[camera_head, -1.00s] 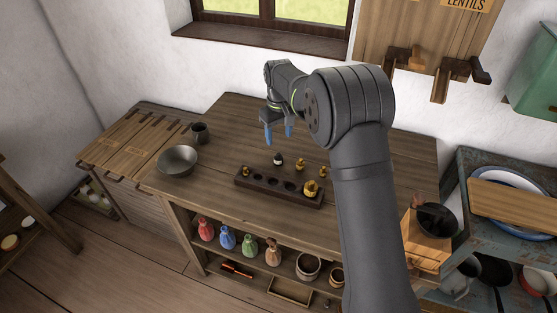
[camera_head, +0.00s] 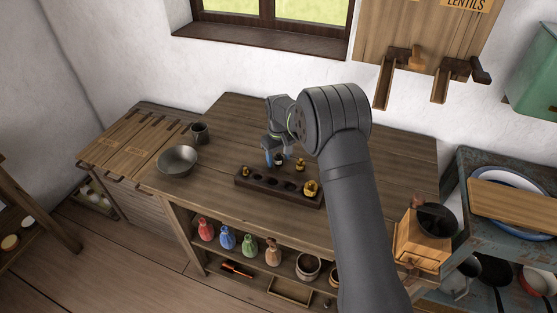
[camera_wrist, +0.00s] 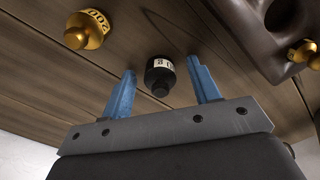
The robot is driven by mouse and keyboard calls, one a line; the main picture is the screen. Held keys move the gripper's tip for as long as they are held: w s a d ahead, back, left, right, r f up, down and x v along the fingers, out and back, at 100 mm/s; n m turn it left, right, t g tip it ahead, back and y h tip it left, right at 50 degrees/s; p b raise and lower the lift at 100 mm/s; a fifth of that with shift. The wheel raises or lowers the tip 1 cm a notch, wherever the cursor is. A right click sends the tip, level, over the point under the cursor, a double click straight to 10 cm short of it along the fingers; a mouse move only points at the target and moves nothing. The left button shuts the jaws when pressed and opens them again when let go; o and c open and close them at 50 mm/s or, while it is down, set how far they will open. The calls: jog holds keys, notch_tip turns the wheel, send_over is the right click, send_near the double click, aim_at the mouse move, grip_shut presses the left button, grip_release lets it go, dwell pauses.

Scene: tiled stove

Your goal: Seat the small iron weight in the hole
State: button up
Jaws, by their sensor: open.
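The small iron weight (camera_wrist: 160,75), black with a pale label band, stands on the table between my gripper's fingers in the wrist view. In the head view the weight (camera_head: 280,162) is partly hidden by the gripper. My gripper (camera_wrist: 161,66) is open, with a blue finger on each side of the weight and gaps showing. It also shows low over the table in the head view (camera_head: 273,160). The dark wooden block (camera_head: 272,195) has empty holes in its middle, with brass weights at both ends. The block (camera_wrist: 228,22) also shows at the wrist view's upper right.
A loose brass weight (camera_head: 300,165) stands behind the block, close to the gripper; a brass weight marked 200 (camera_wrist: 87,32) is left of the fingers in the wrist view. A metal bowl (camera_head: 177,160) and a cup (camera_head: 200,134) stand at left. The back table area is clear.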

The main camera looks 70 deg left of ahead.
aim_at(279, 154)
jog(key=c, duration=1.2)
jog(key=shift+r, duration=0.15)
notch_tip(279, 154, up, 4)
jog(key=shift+r, duration=0.15)
jog(key=w+d+r, duration=0.6)
jog(key=w+d, duration=0.2)
jog(key=s+d, duration=0.5)
jog(key=s, duration=0.5)
jog(key=shift+d, duration=0.25)
